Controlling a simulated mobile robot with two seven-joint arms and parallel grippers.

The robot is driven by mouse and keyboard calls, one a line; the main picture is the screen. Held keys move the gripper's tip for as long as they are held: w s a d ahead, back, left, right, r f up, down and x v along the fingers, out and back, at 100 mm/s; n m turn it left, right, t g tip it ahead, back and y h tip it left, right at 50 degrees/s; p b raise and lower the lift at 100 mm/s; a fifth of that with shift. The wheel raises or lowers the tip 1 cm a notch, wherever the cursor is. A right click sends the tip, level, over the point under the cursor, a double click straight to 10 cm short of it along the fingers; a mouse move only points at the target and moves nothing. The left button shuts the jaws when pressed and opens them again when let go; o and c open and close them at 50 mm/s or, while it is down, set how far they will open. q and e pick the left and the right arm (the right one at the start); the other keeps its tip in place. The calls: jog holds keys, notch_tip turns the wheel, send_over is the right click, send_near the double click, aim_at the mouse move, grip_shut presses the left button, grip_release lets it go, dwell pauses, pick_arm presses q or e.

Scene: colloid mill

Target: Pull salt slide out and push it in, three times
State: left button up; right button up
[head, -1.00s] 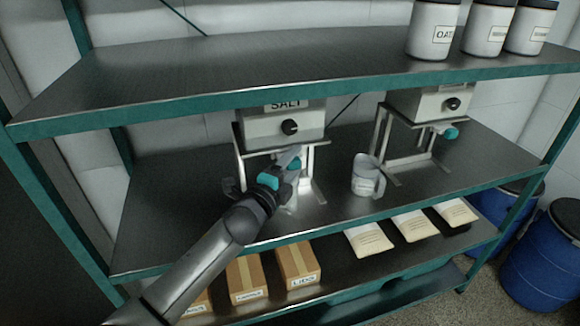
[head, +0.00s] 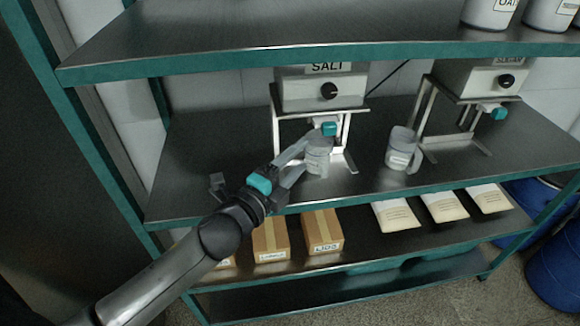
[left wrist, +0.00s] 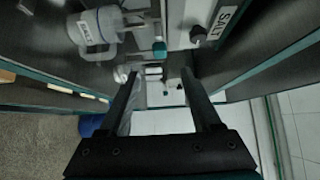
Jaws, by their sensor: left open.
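The salt dispenser (head: 322,92), a grey box with a black knob on a metal stand, is on the middle shelf. Its slide has a teal handle (head: 328,128) below the box; how far out the slide is, I cannot tell. The handle also shows in the left wrist view (left wrist: 159,48). A clear jug (head: 318,160) stands under the dispenser. My left gripper (head: 304,156) is open and empty, in front of the jug and lower left of the handle. In the left wrist view its fingers (left wrist: 162,76) are well apart. My right gripper is not seen.
A second dispenser (head: 478,80) with a teal handle stands to the right, with another jug (head: 402,150) between the two. The upper shelf edge (head: 300,60) runs above the dispensers. Boxes (head: 322,232) and packets (head: 397,215) lie on the lower shelf. The middle shelf's left part is bare.

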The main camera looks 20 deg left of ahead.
pick_arm(q)
jog(key=shift+s+a, duration=0.2)
jog(key=shift+s, duration=0.9)
jog(key=s+a+f+n+g+y+b, duration=0.1)
jog(key=s+a+f+n+g+b, duration=0.15)
jog(key=f, duration=1.05)
jog(key=s+a+f+n+g+y+b, duration=0.1)
jog(key=s+f+n+g, duration=0.25)
jog(key=f, duration=0.85)
jog(key=s+a+f+n+g+y+b, duration=0.2)
jog(key=s+f+n, duration=0.1)
jog(key=f, duration=1)
jog(key=s+d+f+n+g+b, duration=0.2)
jog(key=s+d+f+n+g, duration=0.1)
jog(key=s+f, duration=0.9)
jog(key=s+d+f+n+g+b, duration=0.3)
jog(key=s+f+n+g, duration=0.2)
jog(key=s+f, duration=0.7)
jog(key=s, duration=0.6)
jog(key=shift+s+f+n+g+h, duration=0.2)
jog(key=shift+s+n+g+h, duration=0.1)
jog(key=shift+s+n, duration=0.1)
jog(key=shift+a, duration=0.1)
